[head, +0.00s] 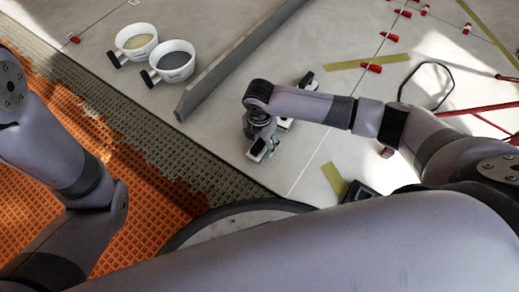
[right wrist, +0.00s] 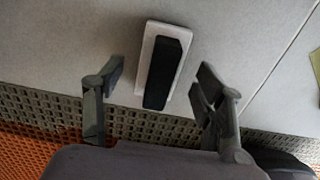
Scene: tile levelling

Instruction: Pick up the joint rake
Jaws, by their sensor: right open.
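A tool with a pale rectangular plate and a black block-shaped top (right wrist: 165,72) lies on the pale tiles in the right wrist view. It may be the joint rake, but I cannot tell for sure. In the head view a pale and black piece (head: 307,84) shows beyond my right forearm, which hides part of the area. My right gripper (right wrist: 163,82) is open, with its fingers apart on either side of the tool's lower part in the picture. No grip on it shows. In the head view the right gripper (head: 262,148) points down at the tiles. My left gripper is out of the picture.
Two white buckets (head: 136,43) (head: 172,64) with dark handles stand at the upper left. A long grey bar (head: 232,62) lies beside them. Orange matting (head: 50,135) borders the grey adhesive strip (head: 150,135). Red wedges (head: 371,68) and yellow strips lie at right.

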